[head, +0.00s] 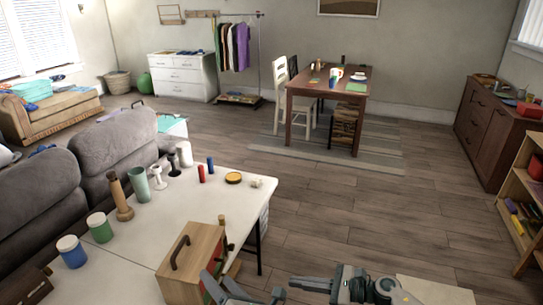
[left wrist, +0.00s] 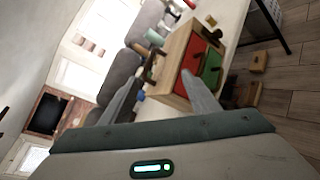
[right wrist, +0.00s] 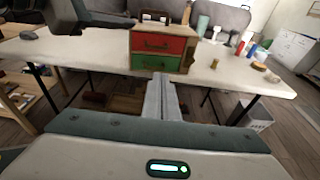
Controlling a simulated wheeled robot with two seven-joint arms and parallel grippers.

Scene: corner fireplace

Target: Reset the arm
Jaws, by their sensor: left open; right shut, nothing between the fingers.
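My left gripper (head: 244,292) is at the bottom of the head view, close to a wooden box (head: 186,262) on the white table. In the left wrist view its two fingers (left wrist: 160,95) are spread with nothing between them. The box's red drawer (left wrist: 195,53) and green drawer (left wrist: 211,69) face that camera, beside the right finger. My right gripper (right wrist: 162,82) is shut and empty in the right wrist view. Its fingers point toward the box, which shows its red drawer (right wrist: 157,43) and green drawer (right wrist: 156,60) there, both apparently closed.
The white table (head: 185,205) carries a wooden mill (head: 119,197), a green cup (head: 140,184), lidded jars (head: 72,252) and other small items. A grey sofa (head: 45,205) stands behind it. The floor (head: 330,215) to the right is open, up to a dining table (head: 330,98) and shelf.

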